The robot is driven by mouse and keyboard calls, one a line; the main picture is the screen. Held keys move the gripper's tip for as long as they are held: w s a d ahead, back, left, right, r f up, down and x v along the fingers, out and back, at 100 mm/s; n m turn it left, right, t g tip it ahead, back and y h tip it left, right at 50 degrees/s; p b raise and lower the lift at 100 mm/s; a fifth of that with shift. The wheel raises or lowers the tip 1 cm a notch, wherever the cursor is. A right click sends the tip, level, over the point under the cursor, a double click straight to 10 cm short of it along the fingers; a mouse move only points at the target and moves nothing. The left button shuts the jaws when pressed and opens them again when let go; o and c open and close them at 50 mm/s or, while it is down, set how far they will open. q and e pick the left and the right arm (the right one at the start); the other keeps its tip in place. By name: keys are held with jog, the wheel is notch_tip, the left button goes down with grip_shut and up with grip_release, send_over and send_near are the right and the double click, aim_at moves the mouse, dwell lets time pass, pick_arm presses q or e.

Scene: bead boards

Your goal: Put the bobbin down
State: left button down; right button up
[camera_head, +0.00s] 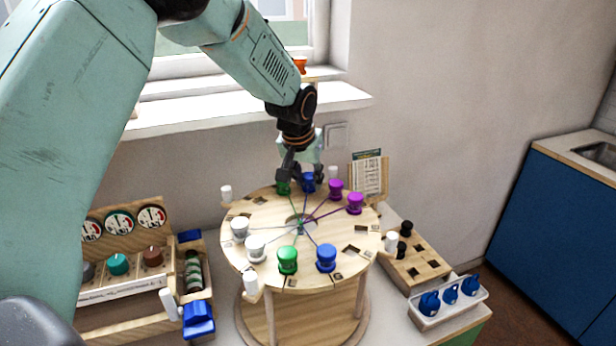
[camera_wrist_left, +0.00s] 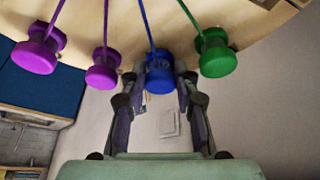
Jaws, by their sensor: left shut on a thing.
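My left gripper (camera_head: 302,178) reaches over the far edge of the round wooden board (camera_head: 290,208). Its fingers are shut on the far blue bobbin (camera_head: 308,185). In the left wrist view the blue bobbin (camera_wrist_left: 160,73) sits between the two fingertips (camera_wrist_left: 160,86), with its blue thread running to the board's middle. A green bobbin (camera_head: 283,187) is close beside it. Two purple bobbins (camera_head: 345,195) are on its other side. Another blue bobbin (camera_head: 326,258), a green one (camera_head: 288,260) and two white ones (camera_head: 247,239) hang at the near and left rim. My right gripper is out of view.
A wooden panel with dials (camera_head: 121,222) stands at left. A wooden block with holes (camera_head: 418,263) and a white tray of blue pieces (camera_head: 448,297) stand at right. A card stand (camera_head: 368,174) and the wall are close behind the board.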

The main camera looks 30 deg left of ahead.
pick_arm(q)
jog(key=shift+w+d+f, duration=0.1)
jog(key=shift+w+f, duration=0.15)
jog(key=c, duration=1.3)
grip_release()
jog(key=shift+s+r, duration=0.1)
jog(key=shift+s, duration=0.1)
jog(key=shift+r, duration=0.35)
jog(key=v, duration=1.1)
jog(key=shift+s+r, duration=0.1)
jog(key=shift+r, duration=0.1)
